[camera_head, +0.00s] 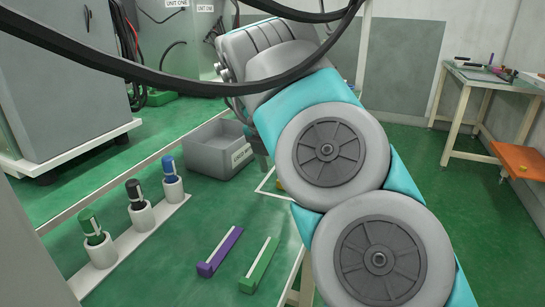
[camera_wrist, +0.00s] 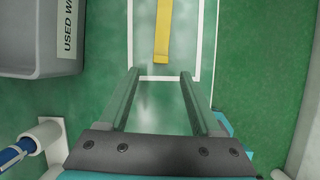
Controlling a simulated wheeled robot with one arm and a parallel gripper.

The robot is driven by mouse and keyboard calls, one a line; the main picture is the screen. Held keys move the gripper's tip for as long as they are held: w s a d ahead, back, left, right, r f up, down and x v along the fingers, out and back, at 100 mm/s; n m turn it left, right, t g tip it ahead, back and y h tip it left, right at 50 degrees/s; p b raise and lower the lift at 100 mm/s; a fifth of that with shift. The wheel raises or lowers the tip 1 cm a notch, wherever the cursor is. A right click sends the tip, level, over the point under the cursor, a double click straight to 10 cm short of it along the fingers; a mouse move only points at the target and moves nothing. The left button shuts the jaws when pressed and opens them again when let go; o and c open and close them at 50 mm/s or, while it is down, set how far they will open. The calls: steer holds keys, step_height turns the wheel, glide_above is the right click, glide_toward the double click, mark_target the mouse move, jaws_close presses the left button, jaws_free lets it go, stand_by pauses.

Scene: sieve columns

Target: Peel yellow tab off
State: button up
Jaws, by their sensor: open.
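A flat yellow strip, the yellow tab (camera_wrist: 162,32), lies inside a white-outlined rectangle in the wrist view, running up to the top edge. Its far end is out of frame. My gripper (camera_wrist: 158,75) is open and empty, its two fingers pointing toward the near end of the yellow strip, with a gap between. The fingertips are close to the white line at the rectangle's near side. In the head view my arm hides most of the gripper and the yellow strip.
A grey bin labelled "USED W..." (camera_wrist: 40,70) stands left of the gripper. In the head view a purple strip (camera_head: 220,251) and a green strip (camera_head: 260,265) lie on the green surface. Blue, black and green capped items (camera_head: 170,170) stand in white holders at left.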

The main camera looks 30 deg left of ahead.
mark_target(279, 192)
steer(key=shift+x, duration=2.35)
jaws_close()
